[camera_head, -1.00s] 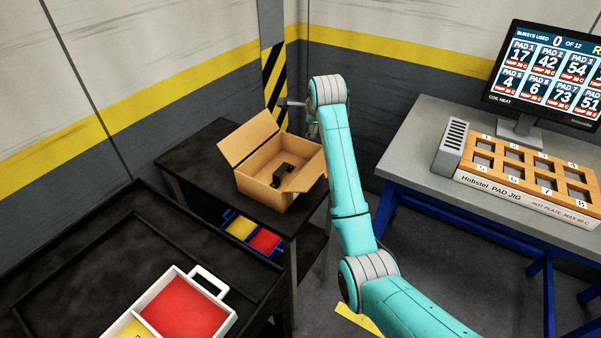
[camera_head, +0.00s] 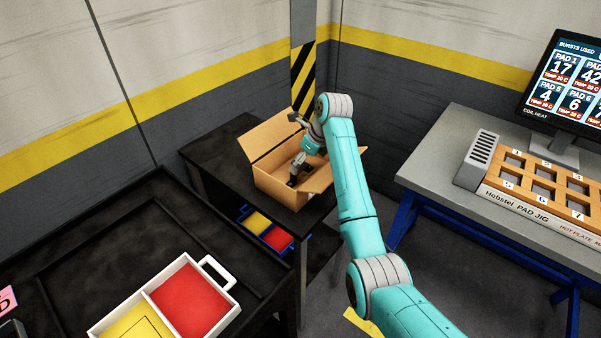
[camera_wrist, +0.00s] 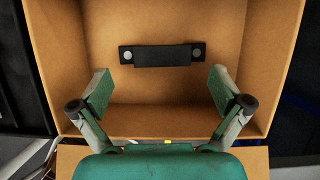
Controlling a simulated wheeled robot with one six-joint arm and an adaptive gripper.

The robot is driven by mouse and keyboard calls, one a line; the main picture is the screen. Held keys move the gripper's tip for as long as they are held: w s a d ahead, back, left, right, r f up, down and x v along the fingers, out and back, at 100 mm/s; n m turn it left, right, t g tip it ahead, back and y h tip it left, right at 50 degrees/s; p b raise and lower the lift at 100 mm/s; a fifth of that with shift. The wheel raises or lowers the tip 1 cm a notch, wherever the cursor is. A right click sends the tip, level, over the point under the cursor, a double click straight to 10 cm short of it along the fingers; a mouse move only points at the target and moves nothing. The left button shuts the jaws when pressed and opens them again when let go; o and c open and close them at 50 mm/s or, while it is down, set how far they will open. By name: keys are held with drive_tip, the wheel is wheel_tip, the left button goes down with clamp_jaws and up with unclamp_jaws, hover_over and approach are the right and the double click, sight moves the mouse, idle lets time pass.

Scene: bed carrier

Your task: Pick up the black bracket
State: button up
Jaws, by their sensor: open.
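The black bracket (camera_wrist: 160,56) lies in the open cardboard box (camera_wrist: 230,110), a dark bar with a round grey spot near each end in the wrist view. In the head view the bracket (camera_head: 293,182) is a small dark shape low in the box (camera_head: 268,185), partly covered by my gripper. My gripper (camera_wrist: 158,84) is open and empty, its two fingers apart on either side, short of the bracket in the wrist view. In the head view my gripper (camera_head: 300,160) reaches down into the box from above. I cannot tell its exact height over the bracket.
The box stands on a black table (camera_head: 215,160) with its flaps open around my gripper. A white tray (camera_head: 208,328) with yellow and red sections is at front left. A grey bench (camera_head: 455,140) with the pad jig (camera_head: 520,198) and a monitor (camera_head: 565,85) stands right.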

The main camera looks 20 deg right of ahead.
sight(300, 169)
drive_tip(key=shift+x, duration=2.65)
drive_tip(key=shift+d, duration=0.15)
drive_tip(key=c, duration=1.3)
